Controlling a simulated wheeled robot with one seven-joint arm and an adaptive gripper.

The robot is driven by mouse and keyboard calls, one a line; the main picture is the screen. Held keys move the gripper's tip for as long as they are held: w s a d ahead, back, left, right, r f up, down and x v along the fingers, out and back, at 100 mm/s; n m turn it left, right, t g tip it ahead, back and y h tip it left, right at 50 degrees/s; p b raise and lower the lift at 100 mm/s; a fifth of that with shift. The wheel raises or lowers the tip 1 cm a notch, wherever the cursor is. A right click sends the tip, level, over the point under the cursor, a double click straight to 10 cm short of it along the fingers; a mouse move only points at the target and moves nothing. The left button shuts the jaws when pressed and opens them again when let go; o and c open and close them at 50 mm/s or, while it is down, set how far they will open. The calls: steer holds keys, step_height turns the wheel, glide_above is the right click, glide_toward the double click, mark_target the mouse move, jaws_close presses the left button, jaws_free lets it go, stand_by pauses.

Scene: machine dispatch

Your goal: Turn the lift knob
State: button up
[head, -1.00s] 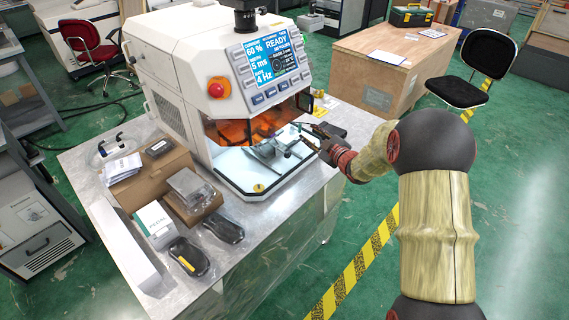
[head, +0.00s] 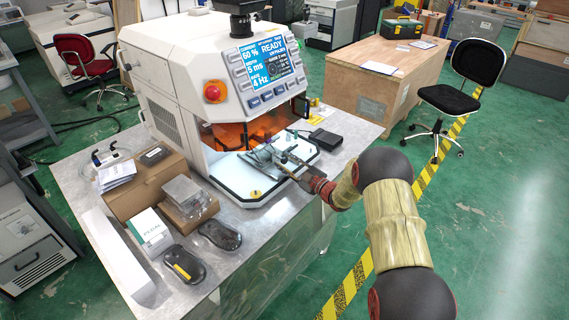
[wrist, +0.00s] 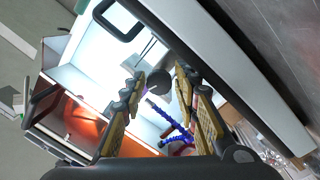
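The lift knob looks like a small dark round knob (wrist: 159,83) in the wrist view, at the front of the white machine's work area. My gripper (wrist: 160,76) is open, with one finger on each side of the knob. I cannot tell whether either finger touches it. In the head view my gripper (head: 292,168) reaches in from the right at the front of the machine (head: 180,75), beside a grey metal fixture (head: 262,158) on the white base plate. The knob is too small to make out there.
The machine stands on a metal table (head: 235,222). A black box (head: 326,138) sits right of the base plate. Cardboard boxes (head: 140,195) and two black pedals (head: 185,266) lie at the left. Blue hoses (wrist: 165,118) show beyond my fingers.

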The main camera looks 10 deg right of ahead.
steer(key=shift+w+a, duration=0.25)
steer(key=shift+w, duration=0.15)
steer(key=c, duration=0.8)
jaws_close()
